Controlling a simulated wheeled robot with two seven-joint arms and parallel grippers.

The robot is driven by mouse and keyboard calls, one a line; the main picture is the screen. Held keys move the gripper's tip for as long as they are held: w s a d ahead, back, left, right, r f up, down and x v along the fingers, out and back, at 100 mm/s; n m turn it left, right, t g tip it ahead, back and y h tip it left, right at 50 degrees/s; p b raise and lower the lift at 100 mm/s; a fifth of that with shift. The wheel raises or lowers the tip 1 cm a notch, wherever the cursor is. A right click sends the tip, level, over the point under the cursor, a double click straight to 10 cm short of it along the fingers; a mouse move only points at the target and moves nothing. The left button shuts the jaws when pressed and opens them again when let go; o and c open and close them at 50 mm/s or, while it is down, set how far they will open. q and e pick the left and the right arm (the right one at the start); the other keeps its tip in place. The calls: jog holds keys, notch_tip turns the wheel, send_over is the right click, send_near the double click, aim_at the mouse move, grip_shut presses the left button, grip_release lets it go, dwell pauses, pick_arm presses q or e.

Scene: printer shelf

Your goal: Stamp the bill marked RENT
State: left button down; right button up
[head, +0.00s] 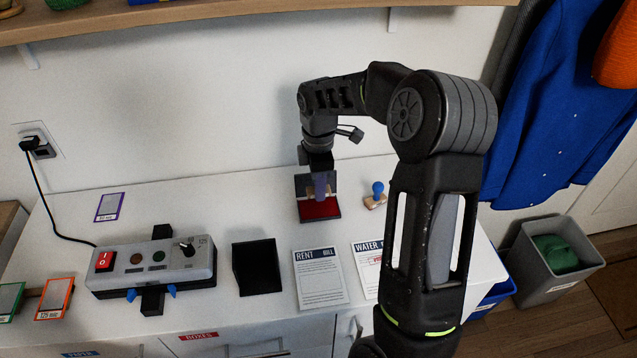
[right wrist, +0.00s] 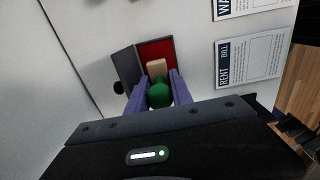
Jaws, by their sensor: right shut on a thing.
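The RENT bill (head: 320,280) lies flat on the white counter, and it also shows in the right wrist view (right wrist: 255,60). No stamp mark shows on it. My right gripper (head: 320,192) is shut on a stamp with a green knob (right wrist: 159,95) and a wooden block (right wrist: 157,68). It holds the stamp over the open red ink pad (head: 320,210); I cannot tell whether the stamp touches the pad. The pad's red surface also shows in the right wrist view (right wrist: 150,50). The stamp's underside is hidden. My left gripper is not in view.
A blue-knobbed stamp (head: 377,190) stands right of the pad. A black tray (head: 257,268) and a grey switch device (head: 150,268) are to the left.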

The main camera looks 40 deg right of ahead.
aim_at(319, 208)
jog(key=shift+f+b, duration=1.15)
jog(key=shift+f, duration=0.75)
jog(key=shift+f+b, duration=0.3)
jog(key=shift+f, duration=0.2)
jog(key=shift+f, duration=0.1)
dwell(0.8)
jog(key=shift+r+p, duration=2.7)
jog(key=shift+r, duration=0.9)
jog(key=shift+f, duration=0.1)
